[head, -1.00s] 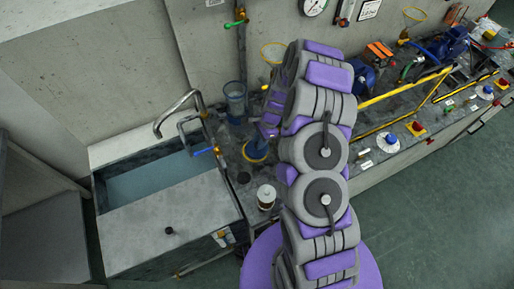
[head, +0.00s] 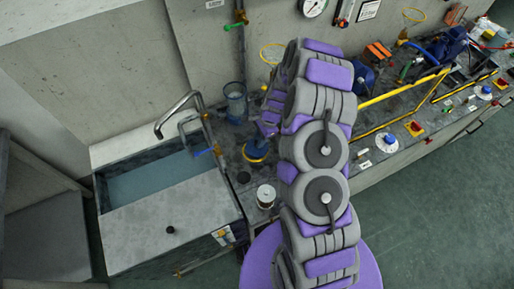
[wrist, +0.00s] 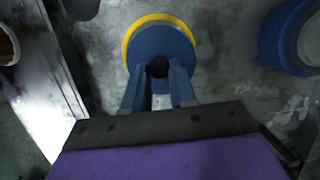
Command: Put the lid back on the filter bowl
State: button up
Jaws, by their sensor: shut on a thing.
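My gripper (wrist: 157,76) is shut on this knob in the wrist view. The filter bowl's yellow rim (wrist: 132,38) shows as a crescent past the lid's upper left edge. In the head view the blue lid (head: 255,148) lies over the bowl, with a yellow edge (head: 256,159) showing below it. My gripper (head: 265,133) is above the lid there, partly hidden by my arm. I cannot tell whether the lid touches the rim all round.
A white-topped cylinder (head: 265,195) and a small black disc (head: 243,177) stand nearby on the bench. A blue bucket (head: 235,103) stands behind, also at the right of the wrist view (wrist: 280,38). A sink (head: 150,180) with a tap is at left. Pump equipment (head: 440,60) lies right.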

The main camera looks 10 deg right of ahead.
jog(key=shift+r+p, duration=2.15)
jog(key=shift+r, duration=0.8)
